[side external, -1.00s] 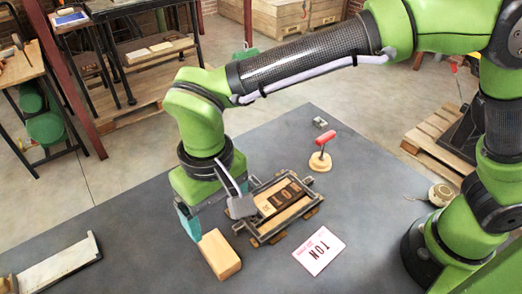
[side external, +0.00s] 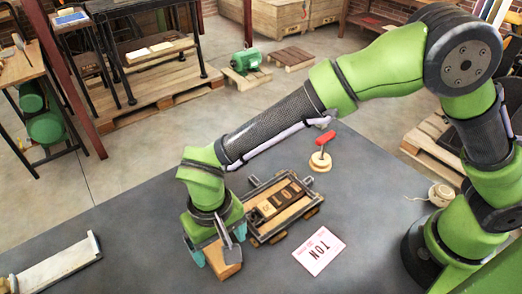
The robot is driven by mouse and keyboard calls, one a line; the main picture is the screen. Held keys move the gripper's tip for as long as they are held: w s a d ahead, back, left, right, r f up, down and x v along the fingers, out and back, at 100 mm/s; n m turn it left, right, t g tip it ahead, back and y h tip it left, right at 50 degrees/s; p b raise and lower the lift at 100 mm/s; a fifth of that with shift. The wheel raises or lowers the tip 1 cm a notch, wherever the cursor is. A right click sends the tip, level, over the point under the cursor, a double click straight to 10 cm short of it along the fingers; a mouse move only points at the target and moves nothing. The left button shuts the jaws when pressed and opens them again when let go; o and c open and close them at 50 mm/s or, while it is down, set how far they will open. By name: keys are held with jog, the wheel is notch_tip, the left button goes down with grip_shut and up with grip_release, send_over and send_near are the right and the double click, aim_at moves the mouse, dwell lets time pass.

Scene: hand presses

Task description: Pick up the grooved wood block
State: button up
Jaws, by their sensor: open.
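The pale wood block (side external: 223,270) lies on the dark table near the front middle. Its upper part is hidden under my gripper, and I cannot make out a groove on the part that shows. My gripper (side external: 217,249) points down over the block, with its teal fingers low on either side of it. The jaws are open. Whether a finger touches the block cannot be told from this angle.
A dark frame (side external: 261,238) holding wood pieces and dark letter blocks stands close to the right of my gripper. A printed card (side external: 319,250) lies right of it. A red-handled tool (side external: 321,160) stands behind. A long metal tray (side external: 62,265) lies at the left.

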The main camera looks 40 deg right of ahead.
aim_at(218, 251)
jog(key=f, duration=0.4)
jog(key=shift+w+a+f, duration=0.1)
jog(key=shift+w+f, duration=0.1)
jog(key=shift+c, duration=0.3)
jog(key=c, duration=1)
jog(key=shift+c, duration=0.2)
jog(key=shift+r, duration=0.15)
